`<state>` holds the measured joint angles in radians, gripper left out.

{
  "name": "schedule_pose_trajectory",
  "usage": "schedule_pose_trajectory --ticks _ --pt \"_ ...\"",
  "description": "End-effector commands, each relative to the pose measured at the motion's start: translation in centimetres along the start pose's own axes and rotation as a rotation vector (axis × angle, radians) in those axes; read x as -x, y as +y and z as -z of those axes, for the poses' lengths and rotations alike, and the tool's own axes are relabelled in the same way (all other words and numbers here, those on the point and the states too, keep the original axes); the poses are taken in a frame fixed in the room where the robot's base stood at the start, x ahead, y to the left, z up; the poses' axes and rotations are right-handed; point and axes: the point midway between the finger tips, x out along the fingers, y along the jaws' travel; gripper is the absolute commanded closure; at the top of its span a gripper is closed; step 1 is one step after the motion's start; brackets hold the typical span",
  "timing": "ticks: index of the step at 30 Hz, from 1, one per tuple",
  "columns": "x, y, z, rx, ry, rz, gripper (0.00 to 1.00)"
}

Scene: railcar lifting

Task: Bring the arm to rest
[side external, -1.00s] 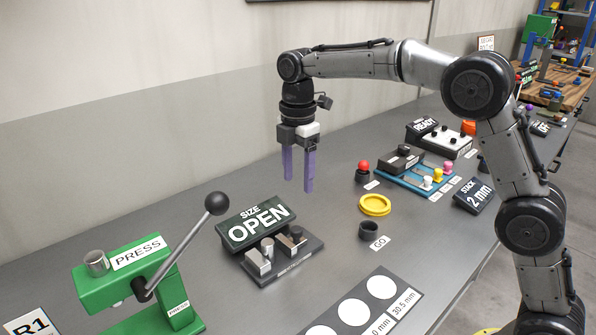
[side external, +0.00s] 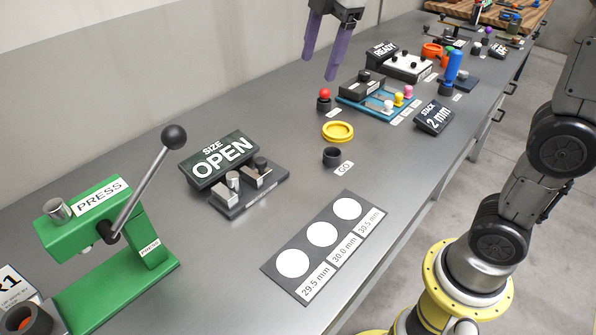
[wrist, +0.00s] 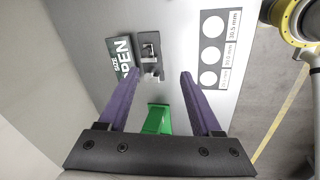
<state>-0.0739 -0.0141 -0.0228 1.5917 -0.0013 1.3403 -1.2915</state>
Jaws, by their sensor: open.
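My gripper (side external: 319,69) hangs at the top of the side view, with its two purple fingers apart and nothing between them. It is above the bench and apart from everything on it. Its upper part and much of my arm are cut off by the picture edge. In the wrist view the open fingers (wrist: 160,74) point toward the bench, with the size gauge's OPEN sign (wrist: 121,58) and the green press (wrist: 158,119) below.
The green press (side external: 100,243) with its raised black-knobbed lever stands at the front left. A yellow ring (side external: 338,131), a red-topped button (side external: 324,98) and a blue fixture (side external: 374,108) stand on the bench (side external: 250,265). The white-circled mat (side external: 283,238) is empty.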

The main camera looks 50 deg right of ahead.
Motion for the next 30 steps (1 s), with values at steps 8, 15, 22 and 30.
schedule_pose_trajectory --ticks 8,15,22,30 --pt "1.7 -9.7 -3.9 -0.368 0.046 -0.125 0.34" --pt "-1.5 -17.5 -6.3 -0.779 0.113 -0.192 0.34" --pt "-6.1 -21.4 -7.3 -1.148 0.154 -0.180 0.34" --pt "-6.6 -21.0 -7.2 -1.350 0.195 -0.183 0.34"
